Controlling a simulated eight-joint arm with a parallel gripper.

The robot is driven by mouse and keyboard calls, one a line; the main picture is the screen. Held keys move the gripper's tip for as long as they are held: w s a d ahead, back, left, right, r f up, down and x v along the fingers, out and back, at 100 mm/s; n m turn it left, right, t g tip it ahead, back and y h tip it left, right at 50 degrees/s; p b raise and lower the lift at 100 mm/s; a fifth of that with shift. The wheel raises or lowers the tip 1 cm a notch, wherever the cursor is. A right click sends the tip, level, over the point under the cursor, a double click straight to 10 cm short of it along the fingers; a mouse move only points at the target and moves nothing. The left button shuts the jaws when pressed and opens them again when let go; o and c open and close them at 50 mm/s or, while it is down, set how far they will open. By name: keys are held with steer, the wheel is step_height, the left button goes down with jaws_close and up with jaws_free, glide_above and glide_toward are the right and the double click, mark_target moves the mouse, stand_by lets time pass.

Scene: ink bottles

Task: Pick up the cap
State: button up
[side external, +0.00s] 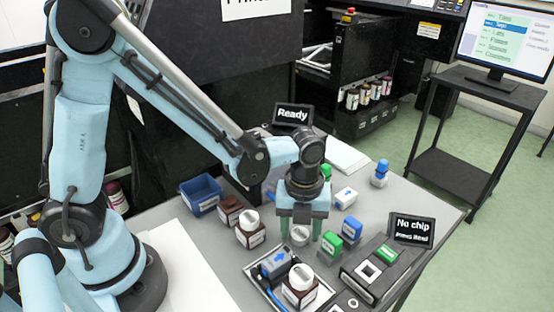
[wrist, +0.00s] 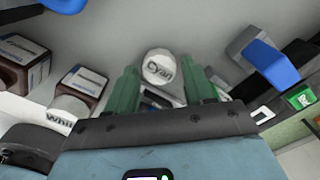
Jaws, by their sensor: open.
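The cap, round and white with "Cyan" on its top, shows in the wrist view (wrist: 158,67) between and slightly beyond my two green fingers. In the side external view the cap (side external: 299,237) sits low on the grey table between the fingertips. My gripper (side external: 299,230) points down over it with its fingers apart, one on either side; it also shows in the wrist view (wrist: 162,88). I cannot tell whether either finger touches the cap. A brown bottle with a white cap (side external: 250,228) stands just left of my gripper. Another brown bottle (side external: 230,211) stands behind it.
A metal tray (side external: 256,279) at the front holds a white-capped bottle (side external: 300,287) and a blue-topped block (side external: 275,265). Green- and blue-topped blocks (side external: 331,246) stand close right of my gripper. A blue bin (side external: 201,194) is at left. A "No chip" display (side external: 412,230) stands at right.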

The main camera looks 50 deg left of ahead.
steer(key=shift+f, duration=0.3)
steer(key=c, duration=0.8)
